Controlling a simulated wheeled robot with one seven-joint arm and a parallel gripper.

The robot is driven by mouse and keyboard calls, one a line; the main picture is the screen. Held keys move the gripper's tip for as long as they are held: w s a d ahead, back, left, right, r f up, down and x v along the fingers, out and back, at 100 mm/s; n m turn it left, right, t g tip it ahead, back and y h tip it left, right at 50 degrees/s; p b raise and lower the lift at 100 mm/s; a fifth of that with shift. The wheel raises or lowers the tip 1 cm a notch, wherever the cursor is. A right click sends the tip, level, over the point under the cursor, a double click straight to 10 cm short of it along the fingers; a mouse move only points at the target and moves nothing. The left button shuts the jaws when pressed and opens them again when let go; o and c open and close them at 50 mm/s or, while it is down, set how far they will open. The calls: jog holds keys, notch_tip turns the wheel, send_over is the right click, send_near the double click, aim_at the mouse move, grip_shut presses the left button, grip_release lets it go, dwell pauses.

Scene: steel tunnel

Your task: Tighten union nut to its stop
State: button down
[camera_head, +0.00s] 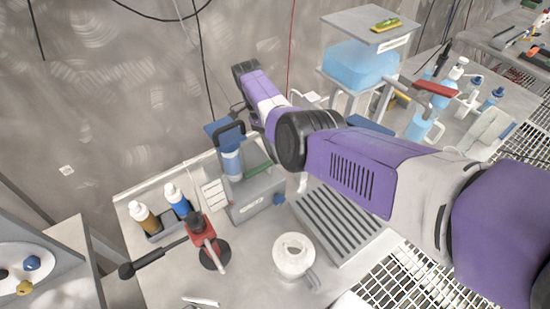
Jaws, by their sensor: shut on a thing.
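I cannot make out the union nut; no part in view is clearly it. My purple and white arm comes in from the right and bends at a black joint in the middle. Its end is near the back wall, above a grey bench unit (262,203).
A red stand (203,235) with a black-handled lever, a white round pot (293,255) and a slotted grey tray (338,222) share the bench. Two bottles (178,199) stand at left. A blue liquid tank (359,66) stands behind my arm.

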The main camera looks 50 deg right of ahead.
jog(key=shift+w+b, duration=0.1)
jog(key=shift+b, duration=0.25)
dwell(0.4)
jog(key=c, duration=1.1)
grip_release()
jog(key=shift+g, duration=0.3)
jog(key=shift+o, duration=0.2)
jog(key=b+v, duration=0.7)
jog(key=shift+b, duration=0.35)
jog(key=shift+d+r, duration=0.1)
jog(key=shift+r, duration=0.1)
